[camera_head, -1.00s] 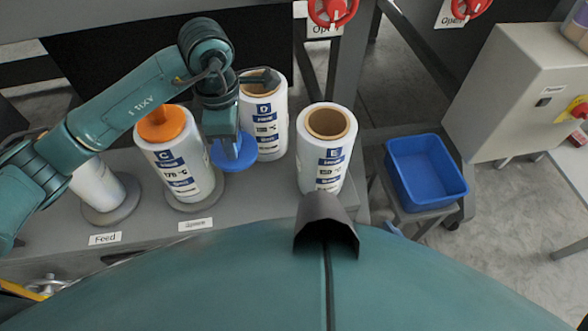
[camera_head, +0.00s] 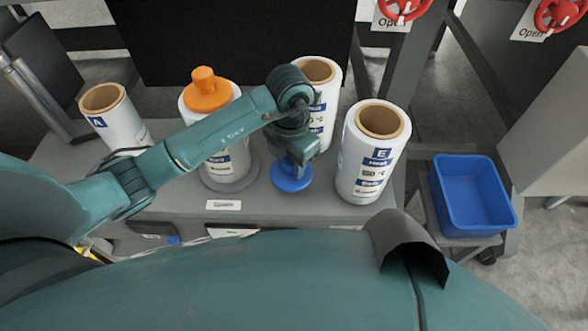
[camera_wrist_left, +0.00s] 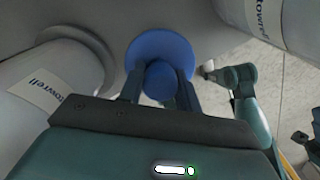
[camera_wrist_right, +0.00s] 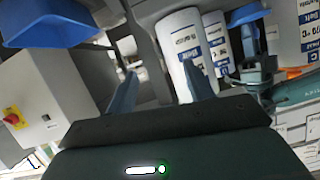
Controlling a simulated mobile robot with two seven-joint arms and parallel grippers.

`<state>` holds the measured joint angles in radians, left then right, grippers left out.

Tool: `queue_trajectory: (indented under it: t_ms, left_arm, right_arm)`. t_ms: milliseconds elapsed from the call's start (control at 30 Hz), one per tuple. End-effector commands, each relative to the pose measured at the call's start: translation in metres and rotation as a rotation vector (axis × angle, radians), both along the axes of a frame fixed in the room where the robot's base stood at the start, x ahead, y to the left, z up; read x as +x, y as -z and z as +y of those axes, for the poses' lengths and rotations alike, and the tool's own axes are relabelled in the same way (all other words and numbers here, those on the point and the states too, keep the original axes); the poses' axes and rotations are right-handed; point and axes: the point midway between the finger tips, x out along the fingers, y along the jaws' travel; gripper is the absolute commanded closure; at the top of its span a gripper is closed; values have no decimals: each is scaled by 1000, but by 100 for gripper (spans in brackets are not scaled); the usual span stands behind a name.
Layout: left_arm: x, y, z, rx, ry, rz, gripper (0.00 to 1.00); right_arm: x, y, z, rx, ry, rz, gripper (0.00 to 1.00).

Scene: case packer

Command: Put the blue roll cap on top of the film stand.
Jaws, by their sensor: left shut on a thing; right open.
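The blue roll cap (camera_head: 291,179) is a round disc with a knob. My left gripper (camera_head: 290,158) is shut on the knob, disc facing down. The cap is over the grey film stand (camera_head: 316,203), in front of the gap between roll C and roll E. In the left wrist view the cap (camera_wrist_left: 160,55) sits between the fingers, with the stand's grey top (camera_wrist_left: 120,15) behind it; I cannot tell whether they touch. My right gripper (camera_wrist_right: 160,90) shows only in its own wrist view, open and empty.
Roll C with an orange cap (camera_head: 208,90), roll E (camera_head: 372,150), roll A (camera_head: 113,115) and another roll (camera_head: 318,72) stand upright on the film stand. A blue bin (camera_head: 472,195) is at its right. Some bare top lies near the front edge.

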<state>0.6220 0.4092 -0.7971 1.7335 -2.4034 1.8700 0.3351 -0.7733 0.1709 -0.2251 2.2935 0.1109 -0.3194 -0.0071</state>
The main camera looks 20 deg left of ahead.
Motion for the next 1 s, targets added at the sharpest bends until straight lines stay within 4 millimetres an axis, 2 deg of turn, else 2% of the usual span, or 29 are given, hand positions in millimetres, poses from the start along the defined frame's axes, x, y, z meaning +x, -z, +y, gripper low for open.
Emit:
queue_trajectory:
  t_ms: [267,467,633,667,900,1000]
  left_arm:
    - [0,34,-1,-2,0,1,92]
    - [0,36,0,0,1,-2,92]
    - [0,40,0,0,2,-1,92]
    - [0,40,0,0,2,-1,66]
    - [0,39,0,0,2,-1,46]
    - [0,39,0,0,2,-1,45]
  right_arm:
    - [2,-2,-1,-1,3,-22,48]
    - [3,-8,-2,1,5,-36,48]
    - [3,-5,-2,0,5,-35,48]
    - [2,-5,-2,-2,6,-35,48]
    - [1,-4,-2,-3,5,-31,48]
    - [1,-4,-3,-4,4,-30,48]
